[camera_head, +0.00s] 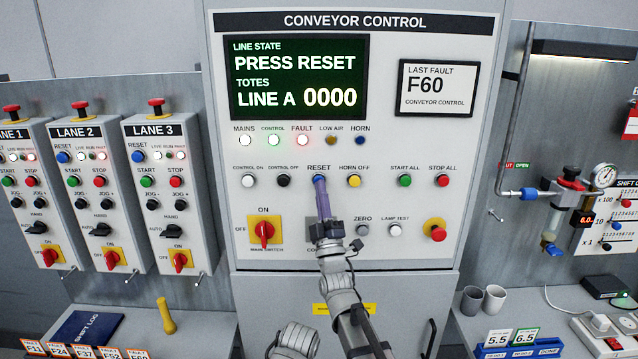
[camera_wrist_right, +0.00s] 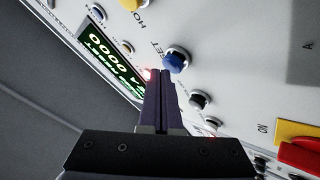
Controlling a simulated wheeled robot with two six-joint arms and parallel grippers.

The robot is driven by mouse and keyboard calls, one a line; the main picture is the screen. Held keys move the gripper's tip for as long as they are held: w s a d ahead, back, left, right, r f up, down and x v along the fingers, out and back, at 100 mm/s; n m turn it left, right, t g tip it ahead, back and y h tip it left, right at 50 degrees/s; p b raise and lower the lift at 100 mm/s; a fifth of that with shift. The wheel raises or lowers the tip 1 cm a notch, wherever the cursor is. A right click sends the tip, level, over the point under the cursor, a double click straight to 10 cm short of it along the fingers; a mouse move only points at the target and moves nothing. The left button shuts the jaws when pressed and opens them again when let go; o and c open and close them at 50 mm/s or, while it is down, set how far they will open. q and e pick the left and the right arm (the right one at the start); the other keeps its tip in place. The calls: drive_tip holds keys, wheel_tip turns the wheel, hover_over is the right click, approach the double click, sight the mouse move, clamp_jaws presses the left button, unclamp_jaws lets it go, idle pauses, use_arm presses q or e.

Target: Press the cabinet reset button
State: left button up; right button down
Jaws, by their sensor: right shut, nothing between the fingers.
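The conveyor control cabinet (camera_head: 388,66) faces me, and its screen (camera_head: 298,78) reads "PRESS RESET". The blue reset button (camera_head: 318,178) sits under the label RESET in the middle row. My right gripper (camera_head: 320,184) is shut and empty, its purple fingers pointing at the panel and partly covering the button in the head view. In the right wrist view the blue button (camera_wrist_right: 176,60) shows clear, just beyond and right of the fingertips (camera_wrist_right: 160,74). Whether they touch it I cannot tell. My left gripper is not in view.
On the same row are the control off button (camera_head: 283,181) and the yellow horn off button (camera_head: 354,181). Below are the red main switch (camera_head: 264,231) and a red mushroom button (camera_head: 435,232). Lane boxes (camera_head: 167,190) stand left; cups (camera_head: 472,301) stand right.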

drive_tip(key=shift+w, duration=0.8)
idle(0.6)
drive_tip(key=shift+s, duration=1.25)
drive_tip(key=s, duration=0.5)
idle(0.8)
